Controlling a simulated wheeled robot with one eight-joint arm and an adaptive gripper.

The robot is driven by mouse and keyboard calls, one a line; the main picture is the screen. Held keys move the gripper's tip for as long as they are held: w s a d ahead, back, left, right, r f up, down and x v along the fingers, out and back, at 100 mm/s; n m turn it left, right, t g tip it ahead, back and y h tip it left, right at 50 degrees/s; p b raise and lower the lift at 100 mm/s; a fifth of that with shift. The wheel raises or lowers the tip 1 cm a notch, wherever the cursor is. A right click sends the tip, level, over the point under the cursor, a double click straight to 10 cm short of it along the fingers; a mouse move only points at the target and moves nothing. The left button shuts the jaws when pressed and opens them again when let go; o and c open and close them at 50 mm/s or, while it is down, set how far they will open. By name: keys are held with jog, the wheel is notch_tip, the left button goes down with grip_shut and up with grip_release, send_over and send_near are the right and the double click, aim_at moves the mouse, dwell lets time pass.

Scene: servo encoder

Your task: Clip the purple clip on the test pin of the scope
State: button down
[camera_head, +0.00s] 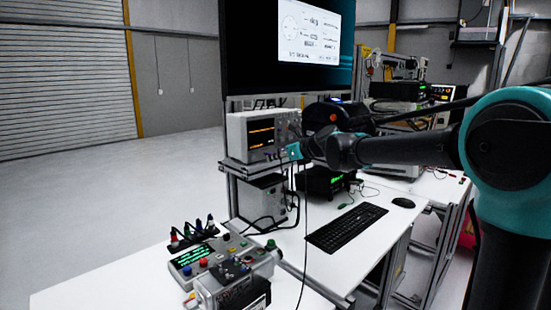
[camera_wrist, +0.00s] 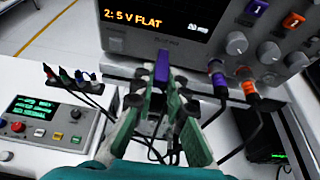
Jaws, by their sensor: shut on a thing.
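My gripper (camera_wrist: 161,88) is shut on the purple clip (camera_wrist: 162,68), which stands up between the green fingers. In the wrist view the clip's tip points at the lower front edge of the scope (camera_wrist: 195,55). I cannot make out a gap or contact between them. The test pin is not clearly visible; the clip and fingertips may hide it. In the head view my gripper (camera_head: 293,152) is in front of the lower right part of the scope (camera_head: 240,148), and the clip is too small to tell there.
Purple (camera_wrist: 217,76) and orange (camera_wrist: 248,86) plugs with cables sit in the scope's front, right of the fingers. A rack of coloured clips (camera_wrist: 70,78) stands at the left, behind a control box (camera_wrist: 42,125). A keyboard (camera_head: 346,228) lies on the desk.

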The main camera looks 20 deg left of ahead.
jog(key=shift+a, duration=0.1)
jog(key=c, duration=1.5)
grip_release()
jog(key=shift+o, duration=0.2)
jog(key=s+d, duration=0.3)
jog(key=d, duration=0.3)
jog(key=shift+s, duration=0.25)
jog(key=shift+d, duration=0.1)
